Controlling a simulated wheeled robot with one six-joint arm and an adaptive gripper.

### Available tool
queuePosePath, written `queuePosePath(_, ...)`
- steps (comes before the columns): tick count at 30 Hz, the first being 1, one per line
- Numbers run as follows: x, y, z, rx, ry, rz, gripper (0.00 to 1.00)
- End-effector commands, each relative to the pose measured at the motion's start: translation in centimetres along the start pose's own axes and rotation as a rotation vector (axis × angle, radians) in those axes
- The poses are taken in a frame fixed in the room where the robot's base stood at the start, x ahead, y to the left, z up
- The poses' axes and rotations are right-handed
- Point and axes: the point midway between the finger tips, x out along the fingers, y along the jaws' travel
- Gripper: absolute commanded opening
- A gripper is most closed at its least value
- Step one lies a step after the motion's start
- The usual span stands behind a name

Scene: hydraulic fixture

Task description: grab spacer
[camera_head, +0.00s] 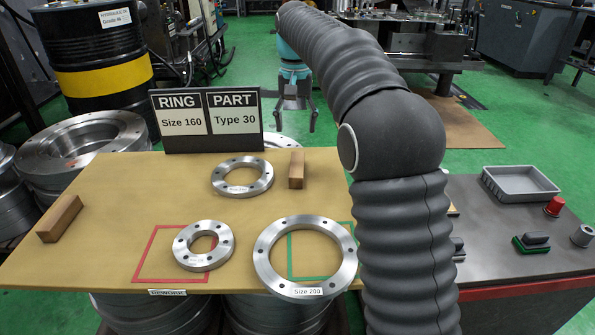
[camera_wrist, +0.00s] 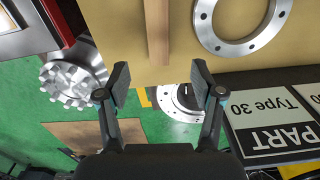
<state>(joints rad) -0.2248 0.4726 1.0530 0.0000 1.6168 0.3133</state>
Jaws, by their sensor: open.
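A brown wooden block, the likely spacer (camera_head: 297,169), lies on the tan table near its back edge, right of the upper ring. It also shows in the wrist view (camera_wrist: 157,30), ahead of and roughly between my fingers. A second wooden block (camera_head: 60,219) lies at the table's left edge. No label says which is the spacer. My gripper (camera_head: 298,115) hangs behind the table's back edge, apart from the near block. In the wrist view my gripper (camera_wrist: 160,80) is open, with nothing between its fingers.
Metal rings lie on the table: an upper one (camera_head: 217,178), a small one (camera_head: 185,254) and a large "Size 200" one (camera_head: 263,269). An upright sign (camera_head: 207,147) stands at the back left. A grey bin (camera_head: 520,196) sits on the right bench.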

Motion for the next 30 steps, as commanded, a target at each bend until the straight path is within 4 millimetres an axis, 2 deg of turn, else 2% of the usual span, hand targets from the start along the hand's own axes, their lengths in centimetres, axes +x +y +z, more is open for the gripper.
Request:
queuePosePath(3,2.6,0.1,0.1,0.000,-0.003,0.001,0.67)
queuePosePath(9,5.8,0.1,0.1,0.000,-0.001,0.000,0.67)
queuePosePath(20,8.0,0.1,0.1,0.000,0.000,0.000,0.67)
queuePosePath(30,12.2,0.3,0.1,-0.001,0.000,0.000,0.67)
